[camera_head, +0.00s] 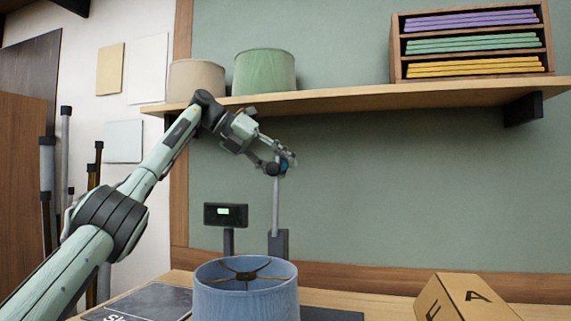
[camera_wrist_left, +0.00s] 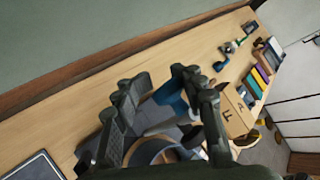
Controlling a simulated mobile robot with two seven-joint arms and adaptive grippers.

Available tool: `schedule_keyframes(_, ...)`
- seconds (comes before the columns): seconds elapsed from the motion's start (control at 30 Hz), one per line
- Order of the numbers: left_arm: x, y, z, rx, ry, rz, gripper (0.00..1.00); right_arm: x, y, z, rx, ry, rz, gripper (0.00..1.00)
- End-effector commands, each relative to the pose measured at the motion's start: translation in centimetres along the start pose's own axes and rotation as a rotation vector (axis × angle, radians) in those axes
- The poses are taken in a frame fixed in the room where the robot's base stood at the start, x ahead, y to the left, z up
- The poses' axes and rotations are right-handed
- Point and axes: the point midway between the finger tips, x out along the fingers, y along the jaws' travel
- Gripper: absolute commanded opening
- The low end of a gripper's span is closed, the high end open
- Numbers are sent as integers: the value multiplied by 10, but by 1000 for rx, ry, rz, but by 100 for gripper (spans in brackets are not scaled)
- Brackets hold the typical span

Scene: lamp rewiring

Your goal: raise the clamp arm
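The clamp arm (camera_head: 276,205) is a thin grey bar that stands upright from a dark base block (camera_head: 278,243) behind the lampshade. My left gripper (camera_head: 284,163) is at its top end, with a small blue part showing among the fingers. In the left wrist view the two fingers of my left gripper (camera_wrist_left: 163,82) stand apart, with a blue piece (camera_wrist_left: 170,97) showing between them. I cannot tell whether the fingers press on it. The blue lampshade (camera_head: 245,295) stands on the bench in front of the bar. My right gripper is not in view.
A small display on a post (camera_head: 226,214) stands left of the bar. A cardboard box (camera_head: 462,298) is at the front right. Above is a shelf (camera_head: 350,98) with a beige shade (camera_head: 196,77), a green shade (camera_head: 265,72) and a wooden rack (camera_head: 396,50).

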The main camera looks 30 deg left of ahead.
Motion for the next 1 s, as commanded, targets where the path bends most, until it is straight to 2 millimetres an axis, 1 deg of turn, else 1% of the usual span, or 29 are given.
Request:
schedule_keyframes(0.03,-1,4,-1,-5,1,6,41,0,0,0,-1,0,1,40)
schedule_keyframes(0.1,-1,3,-1,-4,0,4,49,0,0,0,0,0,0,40)
schedule_keyframes(0.33,-1,0,1,2,-3,0,49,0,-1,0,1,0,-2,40)
schedule_keyframes(0.4,-1,-1,1,3,-3,-1,49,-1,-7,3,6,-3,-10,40)
schedule_keyframes(0.47,-4,-2,1,3,-4,-2,49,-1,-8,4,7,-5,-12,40)
schedule_keyframes(0.57,-16,-2,2,3,-8,-2,49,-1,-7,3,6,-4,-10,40)
schedule_keyframes(0.8,-56,0,1,0,-8,-1,49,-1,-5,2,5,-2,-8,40)
schedule_keyframes(0.9,-69,0,1,-1,-6,0,49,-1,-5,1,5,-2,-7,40)
schedule_keyframes(1.0,-75,1,0,0,-5,1,49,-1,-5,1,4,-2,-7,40)
